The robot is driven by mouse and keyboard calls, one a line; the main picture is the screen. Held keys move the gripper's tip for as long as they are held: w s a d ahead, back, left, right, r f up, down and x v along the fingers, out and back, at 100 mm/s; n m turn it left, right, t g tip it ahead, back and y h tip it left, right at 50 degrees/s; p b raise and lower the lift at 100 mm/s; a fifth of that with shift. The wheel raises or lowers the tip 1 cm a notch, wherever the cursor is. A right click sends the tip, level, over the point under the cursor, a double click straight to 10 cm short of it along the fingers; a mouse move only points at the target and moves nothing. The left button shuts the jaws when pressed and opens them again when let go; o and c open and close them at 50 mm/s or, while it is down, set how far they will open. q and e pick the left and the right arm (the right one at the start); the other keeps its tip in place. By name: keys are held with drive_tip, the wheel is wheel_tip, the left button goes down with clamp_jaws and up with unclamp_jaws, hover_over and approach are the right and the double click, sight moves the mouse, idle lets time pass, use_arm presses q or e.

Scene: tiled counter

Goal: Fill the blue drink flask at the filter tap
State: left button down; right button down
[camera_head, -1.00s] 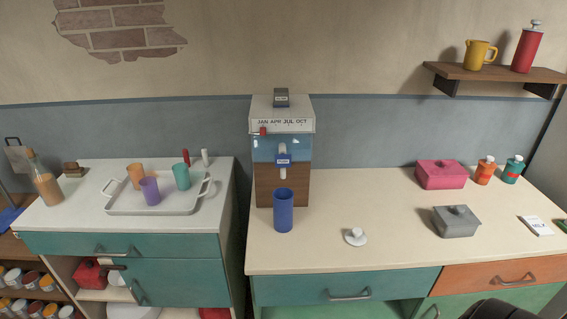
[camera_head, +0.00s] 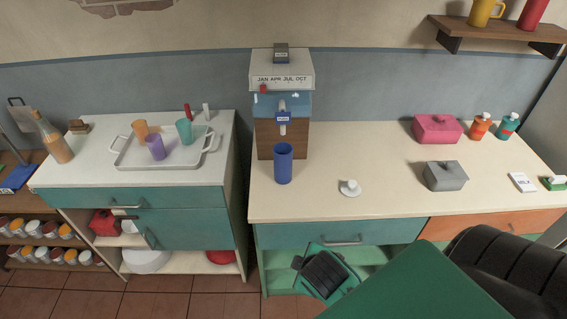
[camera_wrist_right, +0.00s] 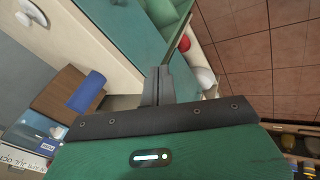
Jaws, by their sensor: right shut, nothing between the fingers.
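The blue drink flask (camera_head: 283,165) stands upright and open-topped on the right counter. It is just in front of the filter dispenser (camera_head: 282,68), below and forward of its tap (camera_head: 282,128). A white knobbed lid (camera_head: 349,188) lies on the counter to the flask's right. My right gripper (camera_head: 318,268) is low in front of the counter's drawer front, apart from the flask. In the right wrist view its fingers (camera_wrist_right: 158,75) are shut and empty, and the flask (camera_wrist_right: 87,92) shows to their left. My left gripper is out of view.
A tray (camera_head: 160,162) with several cups is on the left counter. A grey box (camera_head: 444,176), a pink box (camera_head: 437,129) and two small bottles are to the right. The counter around the lid is clear. Drawer handles (camera_head: 343,240) protrude along the front.

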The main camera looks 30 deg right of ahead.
drive_tip(key=w+d+r+n+t+h, duration=0.3)
drive_tip(key=w+d+r+n+t, duration=0.1)
drive_tip(key=w+r+n, duration=0.4)
drive_tip(key=w+d+r+n+t+h, duration=0.4)
drive_tip(key=w+r+n, duration=0.4)
drive_tip(key=w+n, duration=0.5)
drive_tip(key=shift+w+r+n+t, duration=0.25)
drive_tip(key=shift+r+n+t, duration=0.1)
drive_tip(key=shift+n+t, duration=0.45)
drive_tip(key=shift+d, duration=0.1)
drive_tip(key=p, duration=0.4)
approach(283, 119)
drive_tip(key=x, duration=0.5)
drive_tip(key=shift+w, duration=0.15)
drive_tip(key=shift+x, duration=0.85)
drive_tip(key=shift+d, duration=0.1)
